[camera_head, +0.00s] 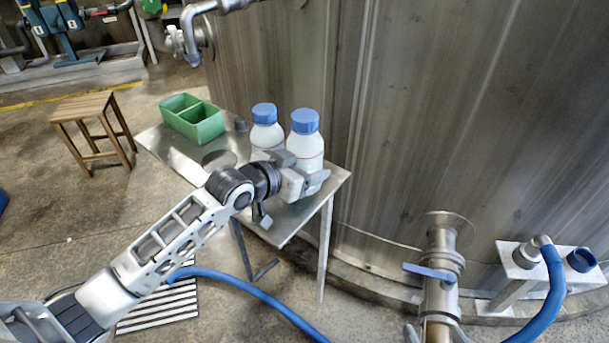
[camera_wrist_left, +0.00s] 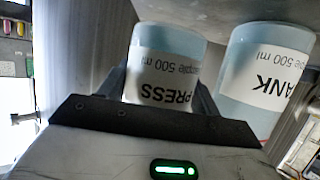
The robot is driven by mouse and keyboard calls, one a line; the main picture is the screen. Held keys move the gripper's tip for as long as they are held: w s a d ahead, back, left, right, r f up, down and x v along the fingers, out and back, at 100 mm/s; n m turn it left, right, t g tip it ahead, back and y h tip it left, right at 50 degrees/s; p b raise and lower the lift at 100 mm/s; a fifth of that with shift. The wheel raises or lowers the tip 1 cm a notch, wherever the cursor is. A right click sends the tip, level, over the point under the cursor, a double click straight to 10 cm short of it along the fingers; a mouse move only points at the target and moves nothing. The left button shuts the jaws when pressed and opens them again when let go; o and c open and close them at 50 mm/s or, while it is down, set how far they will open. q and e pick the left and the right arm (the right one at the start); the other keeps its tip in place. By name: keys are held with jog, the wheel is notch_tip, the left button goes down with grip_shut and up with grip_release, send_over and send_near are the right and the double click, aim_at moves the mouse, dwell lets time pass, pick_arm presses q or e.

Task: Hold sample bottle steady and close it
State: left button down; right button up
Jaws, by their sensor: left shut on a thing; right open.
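Two white sample bottles with blue caps stand side by side on a metal table. My left gripper (camera_head: 303,183) reaches in from the left and is shut around the lower part of the right-hand bottle (camera_head: 306,146). In the left wrist view this bottle (camera_wrist_left: 165,65) sits between the fingers with a label reading "PRESS", upside down. Its blue cap (camera_head: 305,121) sits on top; I cannot tell how tight it is. The other bottle (camera_head: 266,133) stands just left of it, partly hidden by my gripper; its label reads "TANK" (camera_wrist_left: 272,80). My right gripper is not in view.
A green divided bin (camera_head: 205,128) and a dark round patch (camera_head: 219,158) are on the metal table (camera_head: 185,156). A large steel tank (camera_head: 440,120) stands close behind. A valve (camera_head: 440,270) and blue hose (camera_head: 552,290) are at right. A wooden stool (camera_head: 85,110) stands left.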

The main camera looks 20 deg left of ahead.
pick_arm(q)
jog(key=shift+f, duration=1.05)
jog(key=shift+f, duration=0.15)
jog(key=shift+c, duration=1.6)
grip_release()
jog(key=shift+f, duration=0.1)
pick_arm(e)
jog(key=shift+f, duration=0.1)
pick_arm(q)
jog(key=shift+s+a+r, duration=0.1)
jog(key=shift+s+r, duration=0.1)
jog(key=shift+s, duration=0.05)
jog(key=p+v, duration=0.1)
jog(key=v, duration=0.9)
jog(key=shift+s+a+r, duration=0.1)
jog(key=shift+s+r, duration=0.1)
jog(key=shift+s+a+r+p, duration=0.2)
jog(key=shift+s+p, duration=0.1)
jog(key=shift+s, duration=0.1)
pick_arm(e)
jog(key=shift+r, duration=0.35)
